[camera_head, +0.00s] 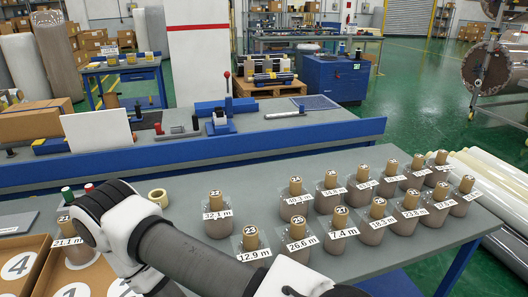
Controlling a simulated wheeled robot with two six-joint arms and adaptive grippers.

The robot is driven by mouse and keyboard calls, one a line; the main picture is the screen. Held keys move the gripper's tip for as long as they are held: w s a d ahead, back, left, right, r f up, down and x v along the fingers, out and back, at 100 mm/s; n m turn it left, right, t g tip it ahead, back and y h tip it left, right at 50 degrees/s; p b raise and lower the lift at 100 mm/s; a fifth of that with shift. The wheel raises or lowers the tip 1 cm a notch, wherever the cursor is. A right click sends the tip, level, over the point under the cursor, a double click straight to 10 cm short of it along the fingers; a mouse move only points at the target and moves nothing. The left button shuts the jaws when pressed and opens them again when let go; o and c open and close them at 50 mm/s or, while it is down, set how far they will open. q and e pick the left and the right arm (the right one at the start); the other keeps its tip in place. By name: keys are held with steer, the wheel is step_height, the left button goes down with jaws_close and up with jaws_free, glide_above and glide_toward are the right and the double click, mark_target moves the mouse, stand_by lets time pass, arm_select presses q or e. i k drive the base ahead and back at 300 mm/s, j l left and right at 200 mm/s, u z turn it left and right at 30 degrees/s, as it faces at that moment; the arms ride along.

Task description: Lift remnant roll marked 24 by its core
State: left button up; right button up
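The roll marked 24 (294,209) stands upright in the back row on the grey table, left of the middle of the group. Its tan cardboard core (295,188) sticks up, with a number disc on top that seems to read 24 and a white length label on the front. Clear wrap shows around it. One of my arms crosses the lower left of the head view, but its gripper is out of sight. My other gripper does not show either. Nothing touches the roll marked 24.
A blue-edged bench (270,148) runs behind.

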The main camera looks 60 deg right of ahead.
mark_target(295, 197)
steer(key=z, duration=2.3)
